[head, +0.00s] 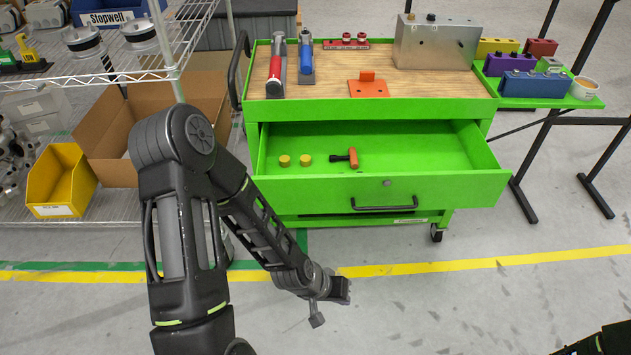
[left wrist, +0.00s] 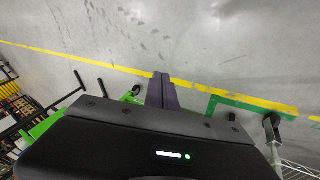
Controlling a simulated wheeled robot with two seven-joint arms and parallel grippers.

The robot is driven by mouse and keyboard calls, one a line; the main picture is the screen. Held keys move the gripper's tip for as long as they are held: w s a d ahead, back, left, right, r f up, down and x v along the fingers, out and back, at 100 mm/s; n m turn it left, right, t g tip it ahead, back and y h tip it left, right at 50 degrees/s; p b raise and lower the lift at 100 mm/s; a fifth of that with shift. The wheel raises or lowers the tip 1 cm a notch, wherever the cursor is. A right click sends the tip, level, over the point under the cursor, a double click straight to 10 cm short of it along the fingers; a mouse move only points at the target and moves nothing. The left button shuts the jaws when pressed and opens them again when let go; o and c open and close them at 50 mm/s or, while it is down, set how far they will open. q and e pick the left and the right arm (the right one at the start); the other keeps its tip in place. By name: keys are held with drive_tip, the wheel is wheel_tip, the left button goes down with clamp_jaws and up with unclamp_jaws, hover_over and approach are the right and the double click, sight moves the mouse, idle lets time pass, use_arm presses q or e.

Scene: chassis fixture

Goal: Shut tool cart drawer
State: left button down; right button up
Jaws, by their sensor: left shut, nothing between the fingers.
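The green tool cart (head: 360,109) stands upright in the middle of the head view. Its upper drawer (head: 440,191) is pulled out towards me. The drawer front has a black bar handle (head: 384,205) and a round lock. My left gripper (head: 340,291) is low in front of the cart, nearer to me than the drawer front and apart from it. Its fingers show pressed together and empty in the left wrist view (left wrist: 163,91), over the floor. Only a bit of my right arm shows at the bottom right corner; its gripper is outside the picture.
Two yellow round pieces (head: 295,160) and an orange-and-black tool (head: 347,157) lie in the drawer. Tools and a metal box (head: 435,45) stand on the cart top. A wire shelf with a cardboard box (head: 110,120) is at left. The floor in front is clear.

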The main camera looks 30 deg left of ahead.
use_arm(q)
drive_tip(key=w+a+r+m+t+y+p, duration=0.1)
drive_tip(key=w+a+r+m+p, duration=0.1)
drive_tip(key=w+a+r+m, duration=0.2)
drive_tip(key=w+a+r+m+t+y+p, duration=0.1)
drive_tip(key=w+a+r+m, duration=0.3)
drive_tip(key=a+r+m, duration=0.6)
wheel_tip(320, 180, up, 8)
drive_tip(key=shift+w+a+f+t+y+p, duration=0.15)
drive_tip(key=shift+w+a+t+y+p, duration=0.25)
drive_tip(key=shift+a+p, duration=0.55)
drive_tip(key=shift+a+f+b, duration=0.15)
drive_tip(key=shift+b, duration=0.15)
drive_tip(key=b+x, duration=0.2)
drive_tip(key=x, duration=0.1)
drive_tip(key=w+a+b+x, duration=0.1)
drive_tip(key=b+x, duration=0.2)
drive_tip(key=x, duration=0.1)
drive_tip(key=r+b+x, duration=0.1)
drive_tip(key=b+x, duration=0.1)
drive_tip(key=x, duration=0.2)
drive_tip(key=shift+w+a+b, duration=0.3)
drive_tip(key=shift+w+b, duration=0.1)
drive_tip(key=shift+w+a, duration=0.3)
drive_tip(key=shift+w, duration=0.2)
